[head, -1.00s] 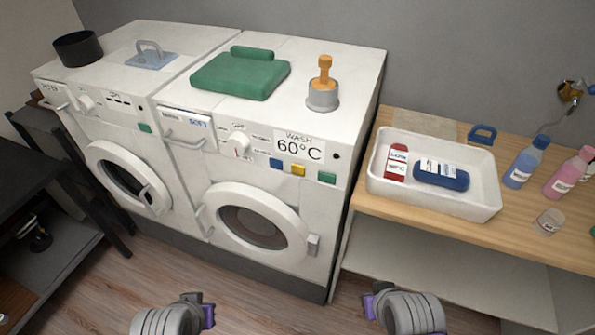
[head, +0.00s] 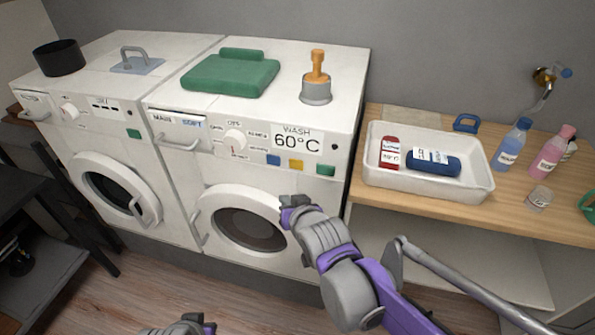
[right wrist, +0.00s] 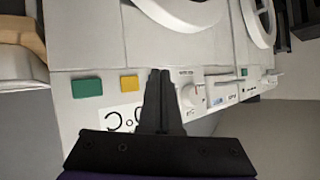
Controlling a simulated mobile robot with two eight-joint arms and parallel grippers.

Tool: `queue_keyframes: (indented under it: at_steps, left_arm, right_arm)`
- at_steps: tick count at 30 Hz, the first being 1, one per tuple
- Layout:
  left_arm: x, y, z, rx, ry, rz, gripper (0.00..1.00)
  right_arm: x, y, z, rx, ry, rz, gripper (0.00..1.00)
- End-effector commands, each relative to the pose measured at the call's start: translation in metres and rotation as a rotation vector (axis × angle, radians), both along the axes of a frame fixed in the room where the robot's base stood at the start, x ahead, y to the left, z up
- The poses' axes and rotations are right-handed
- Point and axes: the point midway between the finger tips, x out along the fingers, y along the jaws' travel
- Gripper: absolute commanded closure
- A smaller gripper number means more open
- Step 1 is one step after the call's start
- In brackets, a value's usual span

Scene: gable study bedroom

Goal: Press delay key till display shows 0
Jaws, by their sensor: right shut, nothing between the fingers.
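The washer (head: 262,175) on the right has a display (head: 296,139) reading "WASH 60°C". Below the display are a blue key (head: 273,160), a yellow key (head: 296,164) and a green key (head: 326,170); I cannot read which one is delay. My right gripper (head: 289,203) is shut and empty, in front of the washer below the keys and apart from them. In the right wrist view, its closed fingers (right wrist: 159,82) cover the blue key and part of the display (right wrist: 118,119); the yellow key (right wrist: 129,83) and green key (right wrist: 87,87) show beside them. My left gripper (head: 205,326) is partly cut off at the bottom edge.
A dial (head: 235,140) and a drawer (head: 177,130) sit left of the display. The round door (head: 213,202) is below. A wooden bench (head: 395,203) with a white tray (head: 480,193) and bottles stands right. A dryer-like machine (head: 92,148) stands left.

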Motion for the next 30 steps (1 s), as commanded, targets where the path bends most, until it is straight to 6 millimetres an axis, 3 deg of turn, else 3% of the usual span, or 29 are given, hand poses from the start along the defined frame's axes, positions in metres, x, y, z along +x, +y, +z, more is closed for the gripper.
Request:
queue_keyframes:
  at_steps: [4,17,30]
  left_arm:
    - [0.0,0.0,-0.001,0.0,0.0,0.0,1.0]
    - [-0.001,0.0,-0.004,0.0,0.002,0.0,1.0]
    - [-0.004,0.0,-0.021,0.0,0.008,0.0,1.0]
  right_arm:
    - [0.005,0.01,0.002,0.013,-0.018,0.01,1.0]
    - [0.011,0.007,0.002,0.013,-0.016,0.008,1.0]
    - [0.066,-0.012,0.001,0.013,-0.016,0.006,1.0]
